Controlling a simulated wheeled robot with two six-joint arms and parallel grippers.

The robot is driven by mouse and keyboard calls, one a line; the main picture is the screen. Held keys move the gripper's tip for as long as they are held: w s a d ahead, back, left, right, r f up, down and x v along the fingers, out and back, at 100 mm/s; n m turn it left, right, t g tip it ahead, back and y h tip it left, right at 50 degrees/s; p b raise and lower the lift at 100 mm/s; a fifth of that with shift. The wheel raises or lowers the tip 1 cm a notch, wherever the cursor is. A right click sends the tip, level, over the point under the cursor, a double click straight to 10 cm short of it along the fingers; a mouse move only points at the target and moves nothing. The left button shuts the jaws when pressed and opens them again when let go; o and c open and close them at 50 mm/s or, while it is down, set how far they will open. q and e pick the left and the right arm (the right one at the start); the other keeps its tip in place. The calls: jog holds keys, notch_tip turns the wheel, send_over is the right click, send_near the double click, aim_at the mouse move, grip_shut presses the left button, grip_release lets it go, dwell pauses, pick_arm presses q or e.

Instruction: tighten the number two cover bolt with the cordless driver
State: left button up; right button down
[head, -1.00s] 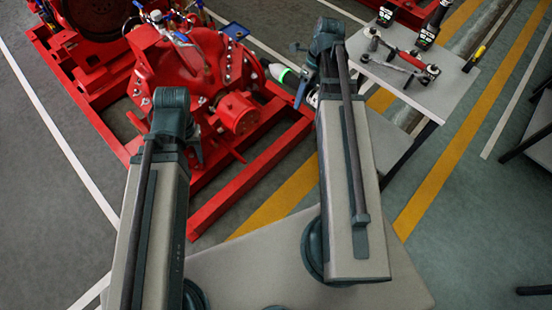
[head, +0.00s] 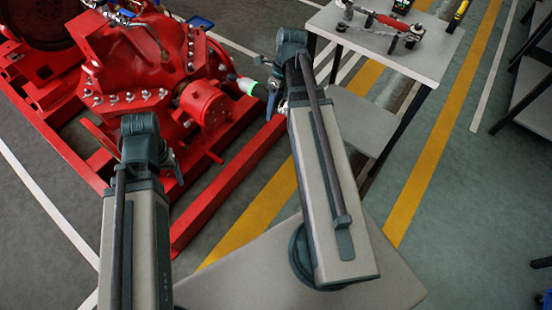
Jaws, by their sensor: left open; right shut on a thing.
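The red pump casing (head: 128,66) has several silver bolts (head: 128,97) along its cover flange. I cannot tell which is number two. My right gripper (head: 270,92) is at the pump's right side, partly hidden by its wrist. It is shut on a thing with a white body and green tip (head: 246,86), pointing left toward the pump. Too little shows to say whether this is the cordless driver. My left gripper (head: 177,168) is open, below the flange bolts in the picture and mostly hidden behind its wrist.
A red end cylinder (head: 207,102) sticks out of the pump near both grippers. The red base frame (head: 225,188) runs below. A grey table (head: 415,62) at the upper right bears a red-handled tool (head: 392,23) and other tools. The floor between is clear.

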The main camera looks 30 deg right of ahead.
notch_tip(320, 180, down, 23)
jog(key=b, duration=2.1)
jog(key=shift+s, duration=0.25)
jog(key=shift+d, duration=0.1)
jog(key=shift+w+a, duration=0.3)
jog(key=shift+w, duration=0.4)
jog(key=shift+w+a, duration=0.3)
jog(key=shift+w, duration=0.45)
jog(key=shift+w+a, duration=0.3)
jog(key=shift+w, duration=0.4)
jog(key=shift+w+a, duration=0.25)
jog(key=shift+w, duration=0.3)
jog(key=shift+s, duration=0.15)
jog(key=shift+s+d, duration=0.35)
jog(key=shift+s, duration=0.4)
jog(key=shift+s+d, duration=0.3)
jog(key=shift+s, duration=0.45)
jog(key=shift+s+d, duration=0.35)
jog(key=shift+s, duration=0.4)
jog(key=shift+r, duration=0.1)
